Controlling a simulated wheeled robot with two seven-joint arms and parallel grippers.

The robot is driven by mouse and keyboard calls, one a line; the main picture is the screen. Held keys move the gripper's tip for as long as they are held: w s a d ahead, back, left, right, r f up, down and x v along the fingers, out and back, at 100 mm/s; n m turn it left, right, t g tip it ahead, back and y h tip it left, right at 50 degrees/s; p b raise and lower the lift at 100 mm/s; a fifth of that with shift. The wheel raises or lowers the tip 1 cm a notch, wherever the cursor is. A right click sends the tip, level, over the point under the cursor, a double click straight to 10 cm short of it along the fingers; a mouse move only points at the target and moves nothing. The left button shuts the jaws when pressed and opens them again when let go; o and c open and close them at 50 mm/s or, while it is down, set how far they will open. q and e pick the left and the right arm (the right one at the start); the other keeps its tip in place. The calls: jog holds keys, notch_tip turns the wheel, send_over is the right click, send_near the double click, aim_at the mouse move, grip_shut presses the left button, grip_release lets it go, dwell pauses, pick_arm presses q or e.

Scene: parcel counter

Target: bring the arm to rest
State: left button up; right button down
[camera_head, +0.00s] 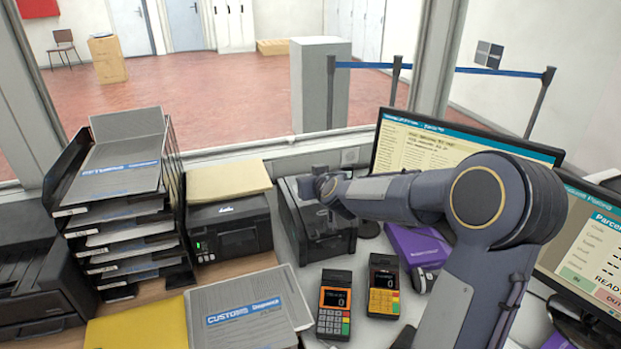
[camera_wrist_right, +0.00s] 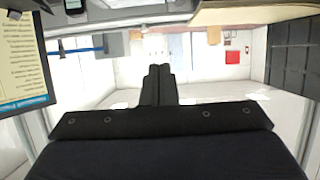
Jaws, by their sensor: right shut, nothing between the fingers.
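My right arm (camera_head: 470,210) comes in from the right of the head view and reaches left across the counter. Its gripper (camera_head: 322,187) shows at the end of the arm, over or in front of a small black printer (camera_head: 322,228); I cannot tell the gap between them. In the right wrist view the two dark fingers (camera_wrist_right: 158,72) are together with nothing held between them. My left gripper is in neither view.
A tall document tray rack (camera_head: 175,200) stands left. Two card terminals (camera_head: 335,305) (camera_head: 383,287), a customs folder (camera_head: 245,312) and a purple box (camera_head: 418,245) lie on the counter. Monitors (camera_head: 430,145) (camera_head: 590,240) stand right, close to my arm. A window frame (camera_head: 250,152) runs behind.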

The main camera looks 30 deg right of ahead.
jog(key=s+a+r+n+g+y, duration=0.1)
jog(key=s+a+y, duration=0.2)
jog(key=s+a, duration=0.45)
jog(key=s+a+r+g+y, duration=0.1)
jog(key=s+a+r+y, duration=0.3)
jog(key=s, duration=0.7)
jog(key=s+a+f+g, duration=0.2)
jog(key=s+a+f, duration=0.1)
jog(key=s, duration=0.5)
jog(key=s+a+f+g, duration=0.3)
jog(key=s+f, duration=0.2)
jog(key=s, duration=0.4)
jog(key=shift+a+f+g+p, duration=0.3)
jog(key=shift+a+f, duration=0.1)
